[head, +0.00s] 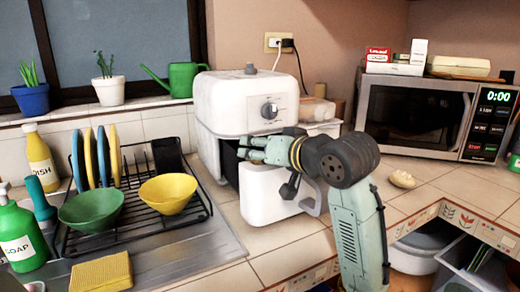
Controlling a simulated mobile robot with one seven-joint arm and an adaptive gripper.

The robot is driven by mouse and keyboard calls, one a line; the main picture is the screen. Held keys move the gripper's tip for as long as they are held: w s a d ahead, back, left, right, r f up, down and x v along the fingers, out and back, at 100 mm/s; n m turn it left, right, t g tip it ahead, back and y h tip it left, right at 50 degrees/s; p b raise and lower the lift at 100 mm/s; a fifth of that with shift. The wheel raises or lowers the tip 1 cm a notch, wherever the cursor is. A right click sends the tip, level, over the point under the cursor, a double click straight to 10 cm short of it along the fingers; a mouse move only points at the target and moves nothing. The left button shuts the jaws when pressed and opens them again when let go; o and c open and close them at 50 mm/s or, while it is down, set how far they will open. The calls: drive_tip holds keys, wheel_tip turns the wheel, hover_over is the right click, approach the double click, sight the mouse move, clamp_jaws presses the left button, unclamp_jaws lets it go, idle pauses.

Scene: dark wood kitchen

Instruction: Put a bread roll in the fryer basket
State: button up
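The white air fryer (240,95) stands on the tiled counter, with its basket drawer (277,195) pulled out at the front. A pale bread roll (402,179) lies on the counter to the right of the fryer, in front of the microwave. My gripper (243,149) points left over the open basket, close to the fryer's front. Its pale green fingers look apart, with nothing seen between them. The inside of the basket is mostly hidden by its front wall and my gripper. The roll is well to the right of my gripper.
A dish rack (140,215) with plates and a green and a yellow bowl stands left of the fryer. A microwave (415,115) stands at the back right. A container partly shows behind my arm. The counter around the roll is clear.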

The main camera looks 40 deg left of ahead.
drive_tip(key=shift+o, duration=1.3)
